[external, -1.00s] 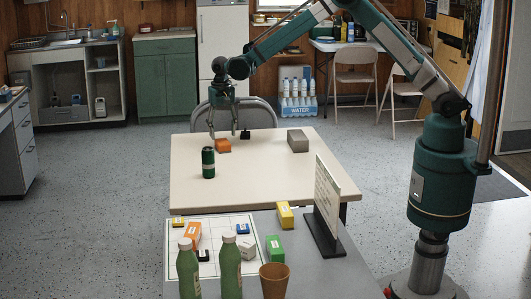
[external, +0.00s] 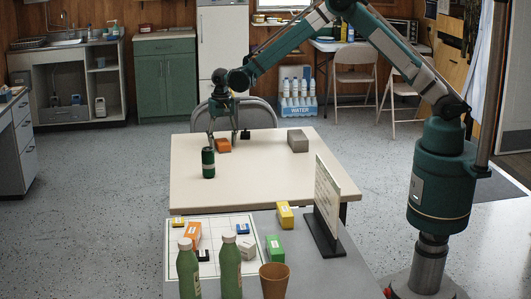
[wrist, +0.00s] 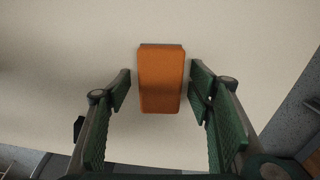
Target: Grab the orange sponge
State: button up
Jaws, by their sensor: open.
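The orange sponge (external: 223,146) lies flat on the cream table (external: 260,180), near its far edge. In the wrist view the sponge (wrist: 161,80) is an orange block with a thin dark strip along its far end. My gripper (external: 222,143) is at the sponge, low over the table. In the wrist view my gripper (wrist: 160,88) is open, with one green-padded finger on each side of the sponge's near part. Gaps show between both fingers and the sponge.
A dark green can (external: 208,163) stands nearer on the table. A grey block (external: 298,141) lies to the right and a small black object (external: 245,134) is close by. The front grey table holds bottles (external: 188,268), a cup (external: 274,280) and an upright sign (external: 327,205).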

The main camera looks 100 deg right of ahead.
aim_at(223, 141)
jog(key=shift+c, duration=0.3)
jog(key=c, duration=0.8)
jog(key=shift+r, duration=0.1)
jog(key=shift+r+p, duration=0.85)
jog(key=shift+r, duration=4.05)
